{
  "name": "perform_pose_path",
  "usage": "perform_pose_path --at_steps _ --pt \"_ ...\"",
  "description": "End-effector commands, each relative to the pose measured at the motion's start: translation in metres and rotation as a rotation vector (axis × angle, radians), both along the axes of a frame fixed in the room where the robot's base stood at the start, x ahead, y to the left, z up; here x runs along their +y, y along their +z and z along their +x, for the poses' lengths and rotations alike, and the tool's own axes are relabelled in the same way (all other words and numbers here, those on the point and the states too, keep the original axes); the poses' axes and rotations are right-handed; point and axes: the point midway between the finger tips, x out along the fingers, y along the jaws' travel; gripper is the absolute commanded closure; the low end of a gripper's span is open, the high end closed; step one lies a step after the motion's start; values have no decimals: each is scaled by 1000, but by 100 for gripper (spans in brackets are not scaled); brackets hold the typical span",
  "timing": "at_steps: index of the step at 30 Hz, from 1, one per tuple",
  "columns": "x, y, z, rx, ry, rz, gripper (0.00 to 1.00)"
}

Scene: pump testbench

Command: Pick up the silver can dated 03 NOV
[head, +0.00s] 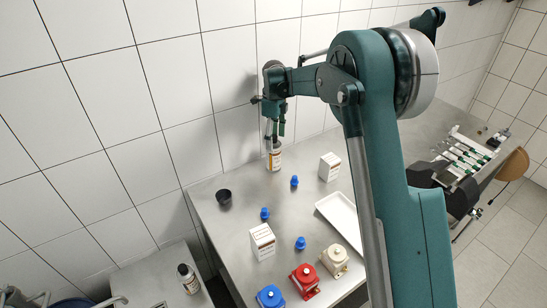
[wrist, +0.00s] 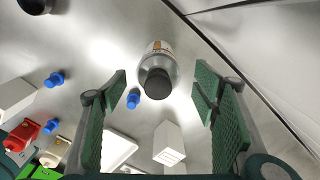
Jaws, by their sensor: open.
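A silver can with a dark cap and an orange-and-white label (wrist: 158,62) stands on the metal bench near the tiled wall. It also shows in the head view (head: 274,160), directly below my gripper (head: 275,134). In the wrist view my gripper (wrist: 160,84) is open, with its green pads on either side of the can and apart from it. A second silver can with a dark cap (head: 188,279) stands on a lower surface at the lower left of the head view. I cannot read a date on either can.
Near the can are small blue bottles (head: 294,181), white boxes (head: 330,167) and (head: 262,242), a dark cup (head: 224,197) and a white tray (head: 337,216). Blue, red (head: 304,281) and cream pump-like units line the front. The wall is close behind the can.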

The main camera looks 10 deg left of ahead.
Motion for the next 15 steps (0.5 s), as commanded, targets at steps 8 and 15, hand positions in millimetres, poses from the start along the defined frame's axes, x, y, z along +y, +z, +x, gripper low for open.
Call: perform_pose_path --at_steps 8,15 --pt "1 -21 -2 0 0 0 40" --pt "1 -46 -2 0 0 0 40"
